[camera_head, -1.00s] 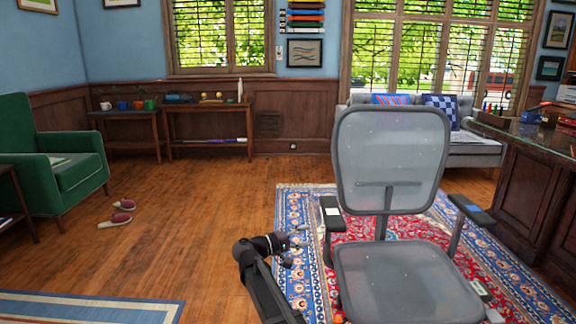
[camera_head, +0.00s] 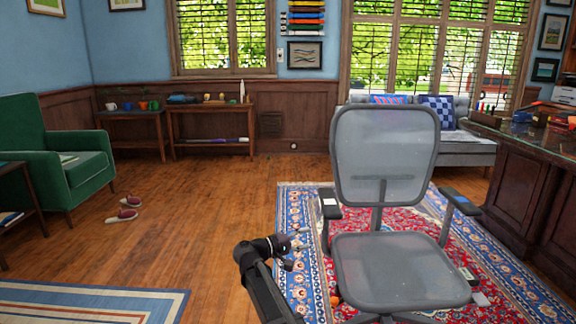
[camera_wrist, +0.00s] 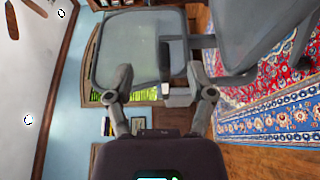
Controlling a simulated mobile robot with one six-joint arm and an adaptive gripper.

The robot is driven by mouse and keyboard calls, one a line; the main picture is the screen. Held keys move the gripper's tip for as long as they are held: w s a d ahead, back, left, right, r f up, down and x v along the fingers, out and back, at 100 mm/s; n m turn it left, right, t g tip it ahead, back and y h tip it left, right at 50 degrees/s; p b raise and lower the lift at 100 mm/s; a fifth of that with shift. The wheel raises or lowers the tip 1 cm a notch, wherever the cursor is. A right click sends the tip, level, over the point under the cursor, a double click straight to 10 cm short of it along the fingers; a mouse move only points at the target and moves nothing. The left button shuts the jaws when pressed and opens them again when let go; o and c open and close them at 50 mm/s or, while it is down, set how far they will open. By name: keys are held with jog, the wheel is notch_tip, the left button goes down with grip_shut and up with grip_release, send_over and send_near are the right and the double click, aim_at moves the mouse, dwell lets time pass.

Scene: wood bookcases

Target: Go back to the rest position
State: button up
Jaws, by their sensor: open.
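My gripper (camera_head: 298,246) is open and empty at the end of my bent arm, low in the head view. It is left of the grey mesh office chair (camera_head: 384,150) and apart from it, below its left armrest. In the wrist view my gripper's two fingers (camera_wrist: 158,76) are spread, with the chair (camera_wrist: 130,45) behind them and the room turned on its side. A small white thing (camera_head: 330,201) lies on the chair's left armrest.
The chair stands on a patterned red and blue rug (camera_head: 300,205). A wooden desk (camera_head: 500,165) is at the right, a grey sofa (camera_head: 460,145) behind. A green armchair (camera_head: 85,170) and shoes (camera_head: 124,210) are at the left. The wood floor (camera_head: 210,205) between is mostly clear.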

jog(key=s+d+f+m+g+y+p, duration=0.1)
jog(key=s+d+f+g+y+p, duration=0.1)
jog(key=s+d+f+y, duration=0.3)
jog(key=s+d+f+m+g+y+p, duration=0.1)
jog(key=s+d+f+g+y+p, duration=0.15)
jog(key=s+d, duration=0.4)
jog(key=s+f+m+g+y+p, duration=0.2)
jog(key=s+m+g+y+p, duration=0.15)
jog(key=s+y, duration=0.8)
notch_tip(320, 180, up, 38)
jog(key=s+n+t+h+p, duration=0.1)
jog(key=s+h+p, duration=0.1)
jog(key=p, duration=3.6)
jog(key=shift+f+p, duration=0.2)
jog(key=shift+p, duration=0.2)
jog(key=shift+s, duration=0.1)
